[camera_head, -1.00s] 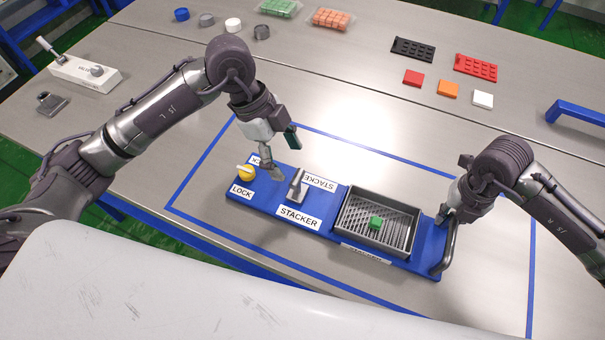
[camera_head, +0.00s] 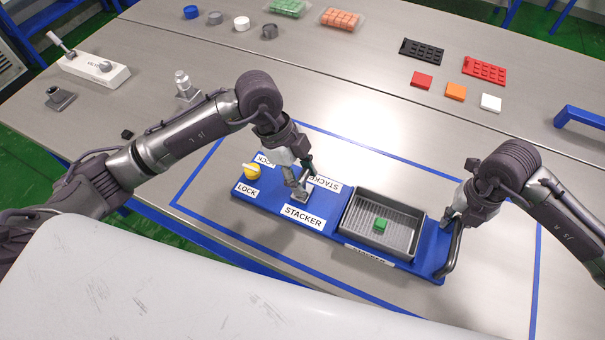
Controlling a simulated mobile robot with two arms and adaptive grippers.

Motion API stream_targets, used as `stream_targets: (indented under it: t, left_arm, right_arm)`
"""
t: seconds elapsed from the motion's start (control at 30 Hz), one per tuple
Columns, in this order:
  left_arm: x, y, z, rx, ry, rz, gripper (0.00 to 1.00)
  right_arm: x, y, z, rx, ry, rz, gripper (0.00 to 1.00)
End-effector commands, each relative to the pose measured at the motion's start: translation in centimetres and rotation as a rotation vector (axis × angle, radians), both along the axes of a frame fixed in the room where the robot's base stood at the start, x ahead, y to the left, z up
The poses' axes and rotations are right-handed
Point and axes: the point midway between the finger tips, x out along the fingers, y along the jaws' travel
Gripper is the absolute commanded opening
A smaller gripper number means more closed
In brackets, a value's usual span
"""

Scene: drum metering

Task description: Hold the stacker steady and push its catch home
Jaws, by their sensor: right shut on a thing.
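The grey catch (camera_head: 300,196) stands beside the STACKER labels, partly hidden by my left gripper (camera_head: 300,180). That gripper is lowered right at the catch; whether it touches it, and how far its fingers are apart, is unclear. My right gripper (camera_head: 448,217) is shut on the dark handle (camera_head: 453,249) at the base's right end.
A blue line frames the base on the steel table (camera_head: 330,100). A white box with a lever (camera_head: 92,69) and small metal fittings (camera_head: 184,86) stand at the left. Coloured tiles and plates (camera_head: 484,70) lie at the back right. A blue handle (camera_head: 580,118) is at far right.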

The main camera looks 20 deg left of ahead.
Motion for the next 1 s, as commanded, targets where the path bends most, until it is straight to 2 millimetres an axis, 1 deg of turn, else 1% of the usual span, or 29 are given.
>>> stream_targets:
  t: [0.03,0.1,0.2,0.33,0.4,0.47,0.6,0.73,0.83,1.0]
  left_arm:
    - [0.0,0.0,0.0,0.0,-0.001,0.0,0.26]
    - [0.0,0.0,0.0,0.0,-0.001,0.0,0.14]
    - [0.0,0.0,0.0,0.0,-0.001,0.0,0.0]
    - [0.0,0.0,0.0,0.0,-0.001,0.0,0.0]
    - [0.0,-0.4,0.0,-0.001,-0.001,-0.001,0.0]
    - [-0.2,-1.3,0.0,-0.002,0.0,-0.002,0.0]
    - [-0.7,-4.2,0.0,-0.004,0.0,-0.004,0.0]
    - [-1.0,-6.0,0.1,-0.003,0.0,-0.003,0.0]
    - [-1.1,-6.4,0.0,-0.002,0.0,-0.001,0.0]
    - [-1.1,-6.5,0.0,-0.003,0.0,-0.001,0.0]
  right_arm:
    - [0.1,0.0,0.1,0.001,-0.002,0.0,0.0]
    - [0.1,0.0,0.1,0.001,-0.002,0.0,0.0]
    - [0.1,0.0,0.1,0.001,-0.002,0.0,0.0]
    - [0.1,0.0,0.1,0.001,-0.002,0.0,0.0]
    - [0.1,0.0,0.1,0.001,-0.002,0.0,0.0]
    - [0.1,0.0,0.1,0.001,-0.002,0.0,0.0]
    - [0.1,0.1,0.1,0.003,-0.002,0.001,0.0]
    - [0.1,0.1,0.1,0.004,-0.003,0.002,0.0]
    - [0.1,0.1,0.1,0.004,-0.003,0.002,0.0]
    - [0.0,0.2,0.1,0.007,-0.003,0.002,0.0]
